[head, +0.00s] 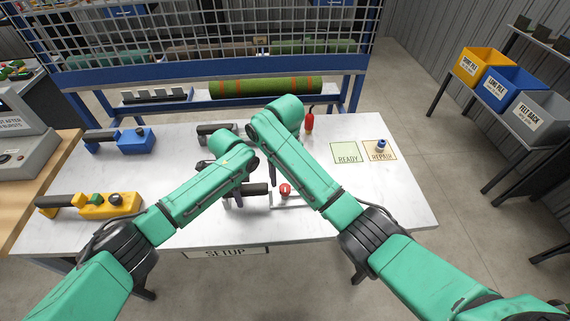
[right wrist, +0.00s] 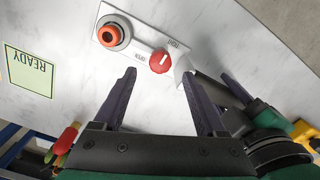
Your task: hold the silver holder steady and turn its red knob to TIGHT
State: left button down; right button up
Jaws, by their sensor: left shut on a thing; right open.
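The silver holder (head: 288,206) lies on the white table in front of me, its right part hidden behind my right arm. Its red knob (head: 285,190) faces up. An orange-rimmed round socket (right wrist: 112,33) is on the same plate. My left gripper (head: 232,194) is shut on the holder's dark handle (head: 256,189). My right gripper (right wrist: 160,88) is open, its fingers either side of the knob's line but apart from it, empty.
A yellow tool (head: 108,204) and a blue tool (head: 136,140) lie at the left. A grey tool (head: 215,128) and a red-handled tool (head: 309,122) lie behind my arms. The READY card (head: 346,152) and REPAIR card (head: 376,157) are at the right. The front right table is clear.

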aim_at(285, 187)
notch_tip(285, 187, up, 7)
dwell(0.5)
pick_arm(q)
jog(key=shift+c, duration=1.8)
grip_release()
